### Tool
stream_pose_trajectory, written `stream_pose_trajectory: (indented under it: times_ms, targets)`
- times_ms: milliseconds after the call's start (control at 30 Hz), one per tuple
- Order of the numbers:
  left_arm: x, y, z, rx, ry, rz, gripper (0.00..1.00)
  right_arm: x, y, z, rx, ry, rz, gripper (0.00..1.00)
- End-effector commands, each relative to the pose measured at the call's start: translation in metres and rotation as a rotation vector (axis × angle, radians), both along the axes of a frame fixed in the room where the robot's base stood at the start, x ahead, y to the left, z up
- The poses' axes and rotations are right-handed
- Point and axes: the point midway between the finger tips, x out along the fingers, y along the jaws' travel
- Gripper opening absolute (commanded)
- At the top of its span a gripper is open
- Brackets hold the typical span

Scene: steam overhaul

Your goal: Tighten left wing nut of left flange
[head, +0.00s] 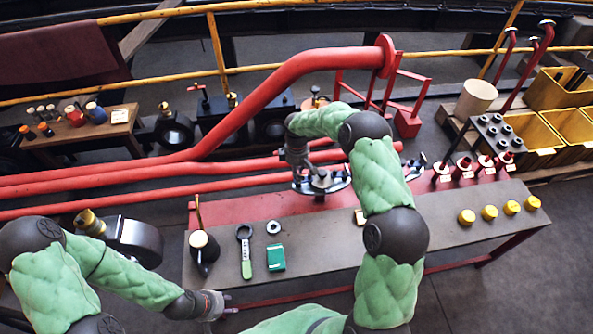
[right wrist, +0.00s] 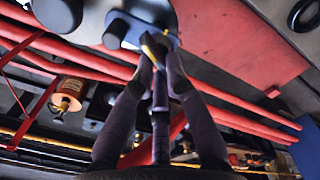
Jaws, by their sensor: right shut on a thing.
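The left flange (head: 322,184) is a grey plate standing on the red bench top, in line with the red pipes. My right gripper (head: 300,172) comes down at its left side. In the right wrist view the flange plate (right wrist: 168,38) shows at the top, and my right gripper (right wrist: 159,62) has its dark fingers closed together at the plate's edge. They are shut on a small yellowish part, which appears to be the left wing nut (right wrist: 152,48); the fingertips hide most of it. My left gripper (head: 228,301) is low at the bench's front edge, with its fingers too small to judge.
On the bench (head: 330,245) lie a green-handled wrench (head: 246,258), a ring (head: 273,226), a green box (head: 276,257) and an oil can (head: 203,247). Several yellow caps (head: 489,212) stand at the right. Red pipes (head: 110,181) run behind. My right arm crosses above the bench's middle.

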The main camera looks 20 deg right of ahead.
Motion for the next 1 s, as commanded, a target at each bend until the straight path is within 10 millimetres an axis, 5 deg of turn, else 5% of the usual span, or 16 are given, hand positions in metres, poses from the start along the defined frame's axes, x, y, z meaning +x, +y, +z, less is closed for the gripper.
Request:
stream_pose_trajectory:
  times_ms: [1000]
  targets:
    - [0.0000,0.0000,0.0044,0.000,0.000,0.000,0.40,0.0005,-0.0085,0.0010,0.001,-0.003,-0.904,0.00]
